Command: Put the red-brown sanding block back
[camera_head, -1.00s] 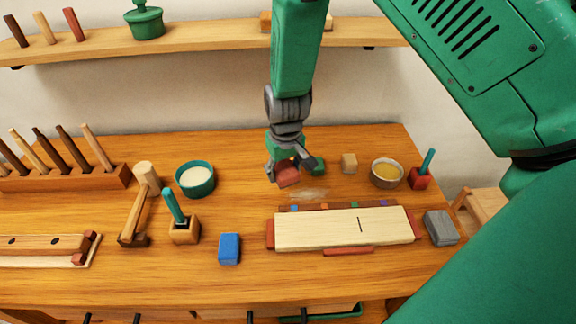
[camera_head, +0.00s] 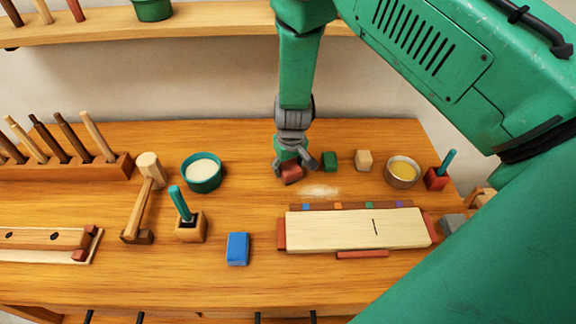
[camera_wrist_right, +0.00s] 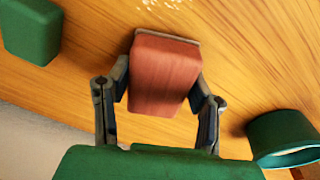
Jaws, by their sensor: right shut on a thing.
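The red-brown sanding block (camera_head: 292,174) is between the fingers of my right gripper (camera_head: 296,166), at the back middle of the bench. In the right wrist view the block (camera_wrist_right: 163,75) sits between the two fingers of the gripper (camera_wrist_right: 160,85), which touch its sides. I cannot tell whether the block rests on the bench or is just above it. A green block (camera_head: 329,161) stands just right of the gripper, and a tan block (camera_head: 363,160) further right. My left gripper is not in view.
Pale dust (camera_head: 319,191) lies in front of the gripper. A pale board (camera_head: 345,231) lies on the bench with small coloured marks behind it. A teal bowl (camera_head: 202,173) is to the left, a blue block (camera_head: 237,249) in front, a yellow-filled bowl (camera_head: 402,172) to the right.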

